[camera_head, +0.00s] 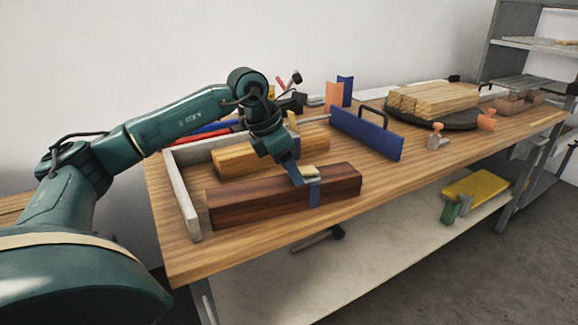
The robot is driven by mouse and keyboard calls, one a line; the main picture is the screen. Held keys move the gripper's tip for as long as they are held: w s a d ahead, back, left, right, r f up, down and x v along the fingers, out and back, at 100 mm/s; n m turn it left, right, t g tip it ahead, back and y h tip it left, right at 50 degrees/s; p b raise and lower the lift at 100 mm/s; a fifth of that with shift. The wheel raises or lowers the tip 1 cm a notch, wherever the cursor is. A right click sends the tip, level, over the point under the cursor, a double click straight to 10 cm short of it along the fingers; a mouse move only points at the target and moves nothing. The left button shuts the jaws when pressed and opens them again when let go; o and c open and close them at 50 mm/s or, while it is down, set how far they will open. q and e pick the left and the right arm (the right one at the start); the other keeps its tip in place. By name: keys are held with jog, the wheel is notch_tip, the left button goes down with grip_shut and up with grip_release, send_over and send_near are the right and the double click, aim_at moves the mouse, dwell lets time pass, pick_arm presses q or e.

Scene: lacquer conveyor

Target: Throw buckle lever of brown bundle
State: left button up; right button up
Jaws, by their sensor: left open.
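The brown bundle (250,202) is a dark reddish-brown block of wood lying along the front edge of the workbench. A blue strap (314,193) wraps around it right of its middle. A small pale buckle piece (309,172) sits on top by the strap. My left gripper (295,176) points down at the buckle area, its fingers just left of the pale piece. It is open; whether it touches the buckle cannot be told. The lever itself is not clear, partly hidden by the fingers. My right gripper is not in view.
A lighter wood bundle (240,158) lies close behind the brown one. A grey rail (184,200) stands at their left end. A blue upright plate (368,135) stands to the right. A dark round turntable (432,118) carries pale wood. Bare bench (385,172) lies right of the bundle.

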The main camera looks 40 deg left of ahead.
pick_arm(q)
jog(key=p+v, duration=0.2)
jog(key=v, duration=1.1)
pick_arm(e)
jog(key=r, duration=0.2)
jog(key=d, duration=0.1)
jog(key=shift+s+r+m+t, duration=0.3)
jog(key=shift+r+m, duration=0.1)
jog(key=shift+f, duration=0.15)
